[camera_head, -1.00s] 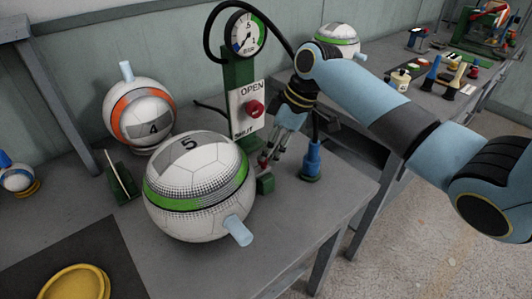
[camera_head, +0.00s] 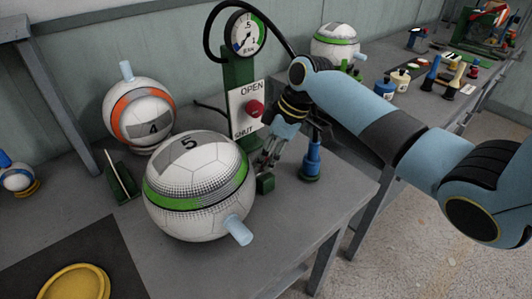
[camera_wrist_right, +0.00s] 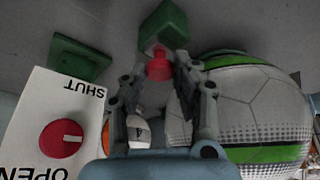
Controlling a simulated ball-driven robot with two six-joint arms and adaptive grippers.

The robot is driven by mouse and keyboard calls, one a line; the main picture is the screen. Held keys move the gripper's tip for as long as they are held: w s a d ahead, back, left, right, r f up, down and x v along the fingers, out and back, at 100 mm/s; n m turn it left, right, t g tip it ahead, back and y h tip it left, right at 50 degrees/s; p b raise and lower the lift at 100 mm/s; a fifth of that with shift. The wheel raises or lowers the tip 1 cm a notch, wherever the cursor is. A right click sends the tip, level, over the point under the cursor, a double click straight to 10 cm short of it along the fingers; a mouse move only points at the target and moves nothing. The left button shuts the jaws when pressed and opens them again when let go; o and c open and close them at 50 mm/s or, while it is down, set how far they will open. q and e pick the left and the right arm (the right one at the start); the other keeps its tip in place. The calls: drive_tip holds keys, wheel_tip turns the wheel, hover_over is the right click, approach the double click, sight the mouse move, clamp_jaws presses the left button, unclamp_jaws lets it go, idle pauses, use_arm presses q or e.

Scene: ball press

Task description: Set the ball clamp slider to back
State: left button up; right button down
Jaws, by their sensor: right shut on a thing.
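The ball clamp has a green block (camera_head: 265,183) at the right of the large ball and a green upright plate (camera_head: 122,177) at its left. In the right wrist view a red knob (camera_wrist_right: 159,66), seemingly the slider's grip, sits against a green block (camera_wrist_right: 164,25). My right gripper (camera_head: 264,166) reaches down beside the ball, just above the green block. In the right wrist view its fingers (camera_wrist_right: 160,72) are shut on the red knob, one on each side. The knob is hidden in the head view. My left gripper is out of view.
The large white ball (camera_head: 190,205) with a green band is close beside my right gripper. A green post with a gauge (camera_head: 246,34) and a red OPEN/SHUT dial (camera_head: 255,109) stands behind. A blue valve (camera_head: 312,162) stands to the right. An orange-banded ball (camera_head: 140,112) stands behind left.

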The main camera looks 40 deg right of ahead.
drive_tip(key=shift+w+d+p, duration=0.1)
drive_tip(key=shift+d+p, duration=0.3)
drive_tip(key=shift+d, duration=0.3)
drive_tip(key=c, duration=1.4)
unclamp_jaws()
drive_tip(key=shift+o, duration=0.4)
drive_tip(key=shift+d, duration=0.15)
drive_tip(key=v, duration=1.2)
